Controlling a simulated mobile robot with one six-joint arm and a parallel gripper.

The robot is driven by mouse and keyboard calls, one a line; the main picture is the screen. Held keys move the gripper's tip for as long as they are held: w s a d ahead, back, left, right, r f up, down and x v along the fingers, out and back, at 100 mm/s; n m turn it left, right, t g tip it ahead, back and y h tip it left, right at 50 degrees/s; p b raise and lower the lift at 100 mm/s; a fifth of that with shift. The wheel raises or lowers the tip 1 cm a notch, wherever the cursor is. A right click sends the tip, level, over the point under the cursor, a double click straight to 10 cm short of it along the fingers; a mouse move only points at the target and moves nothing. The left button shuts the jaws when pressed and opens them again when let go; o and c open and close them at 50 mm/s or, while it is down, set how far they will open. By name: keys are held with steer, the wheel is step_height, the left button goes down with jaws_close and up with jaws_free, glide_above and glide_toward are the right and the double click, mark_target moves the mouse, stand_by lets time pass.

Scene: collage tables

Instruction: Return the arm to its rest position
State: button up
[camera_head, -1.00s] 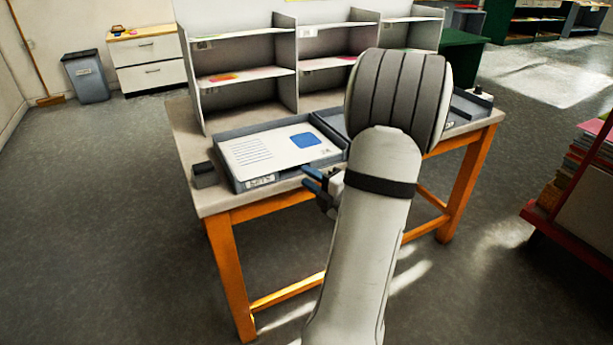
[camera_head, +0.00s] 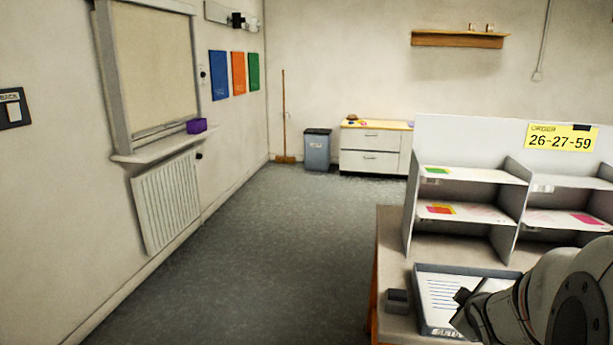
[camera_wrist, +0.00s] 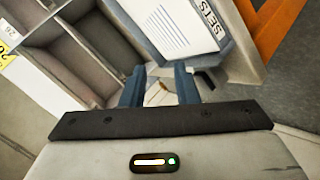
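My arm reaches in from the lower right of the head view, over the front of the collage table (camera_head: 392,260). My gripper (camera_wrist: 160,80) shows in the wrist view as two blue fingers standing apart, with no held object to be seen between them. In the head view its end, a small dark shape over the tray, is too small to read. A grey tray (camera_head: 433,326) with a printed white sheet (camera_head: 437,291) lies below and beside the gripper. The tray's label, reading SETS, shows in the wrist view (camera_wrist: 210,18).
A grey shelf unit (camera_head: 508,222) holding coloured papers stands on the table, with a yellow order sign (camera_head: 562,138) reading 26-27-59. A small dark block (camera_head: 398,299) sits left of the tray. The floor (camera_head: 270,250) to the left is clear up to the radiator (camera_head: 167,203).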

steer(key=s+a+r+m+g+y+p, duration=0.2)
steer(key=s+a+r+m+g+p, duration=0.1)
steer(key=s+a, duration=0.5)
steer(key=s+a+r+m+g+y+p, duration=0.2)
steer(key=s+a+r+m+g+p, duration=0.2)
steer(key=s+a+r, duration=0.3)
steer(key=s+a+p, duration=0.1)
steer(key=a, duration=0.4)
steer(key=shift+s+a+r+m, duration=0.25)
steer(key=shift+s+a+m, duration=0.05)
steer(key=shift+m, duration=0.1)
